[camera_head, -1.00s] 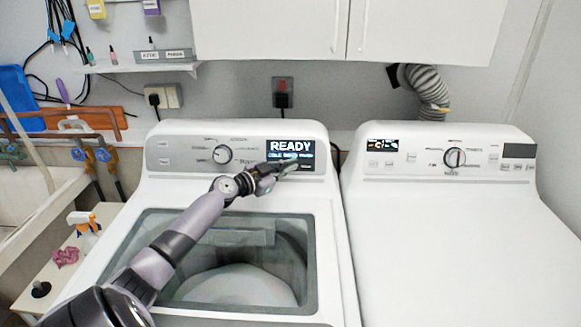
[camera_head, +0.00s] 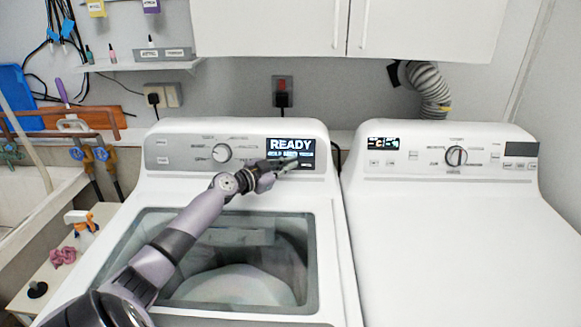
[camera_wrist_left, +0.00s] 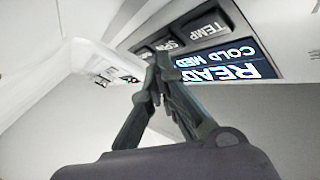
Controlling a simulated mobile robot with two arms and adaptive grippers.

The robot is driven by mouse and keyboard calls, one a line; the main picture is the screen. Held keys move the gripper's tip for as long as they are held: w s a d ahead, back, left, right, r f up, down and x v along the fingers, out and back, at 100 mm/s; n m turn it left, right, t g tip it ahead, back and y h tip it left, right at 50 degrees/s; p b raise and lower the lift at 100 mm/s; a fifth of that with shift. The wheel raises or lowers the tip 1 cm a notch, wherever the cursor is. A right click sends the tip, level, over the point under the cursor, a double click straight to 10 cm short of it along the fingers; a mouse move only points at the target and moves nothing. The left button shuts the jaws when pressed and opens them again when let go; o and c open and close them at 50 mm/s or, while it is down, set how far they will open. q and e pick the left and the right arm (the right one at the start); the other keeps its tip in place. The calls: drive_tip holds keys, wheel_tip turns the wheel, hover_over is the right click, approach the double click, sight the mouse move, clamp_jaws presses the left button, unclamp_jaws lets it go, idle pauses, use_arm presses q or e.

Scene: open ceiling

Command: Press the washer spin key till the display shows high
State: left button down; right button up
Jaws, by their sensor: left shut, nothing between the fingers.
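The white top-load washer (camera_head: 170,184) stands at the left, with a knob (camera_head: 222,152) and a lit display (camera_head: 291,146) on its grey panel. The display reads READY, with a smaller second line partly covered by my fingers. In the left wrist view the display (camera_wrist_left: 218,62) appears upside down, with READY and COLD MED legible and the rest of that line hidden. Dark keys sit beside it: the TEMP key (camera_wrist_left: 205,27) and the spin key (camera_wrist_left: 172,44). My left gripper (camera_head: 288,164) is shut and empty; its fingertips (camera_wrist_left: 161,62) overlap the spin key's edge. Contact is unclear. My right gripper is out of view.
A white dryer (camera_head: 450,230) with its own display and knob stands close on the right. White cupboards (camera_head: 400,30) hang above.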

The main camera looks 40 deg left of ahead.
use_arm(q)
drive_tip(key=shift+w+a+f+b, duration=0.1)
drive_tip(key=shift+w+a+b, duration=0.15)
drive_tip(key=shift+b, duration=0.5)
idle(0.7)
drive_tip(key=shift+s+d, duration=0.1)
drive_tip(key=shift+d, duration=0.05)
drive_tip(key=shift+s+d+r+p, duration=0.25)
drive_tip(key=shift+s+d+p, duration=0.15)
drive_tip(key=shift+s, duration=0.1)
idle(0.3)
drive_tip(key=s+d+p, duration=0.1)
drive_tip(key=s+d+r+p, duration=0.1)
drive_tip(key=s+d+p, duration=0.1)
drive_tip(key=shift+s+r+p, duration=0.25)
drive_tip(key=shift+r+p, duration=0.05)
drive_tip(key=shift+r, duration=0.05)
drive_tip(key=shift+f, duration=0.1)
idle(0.9)
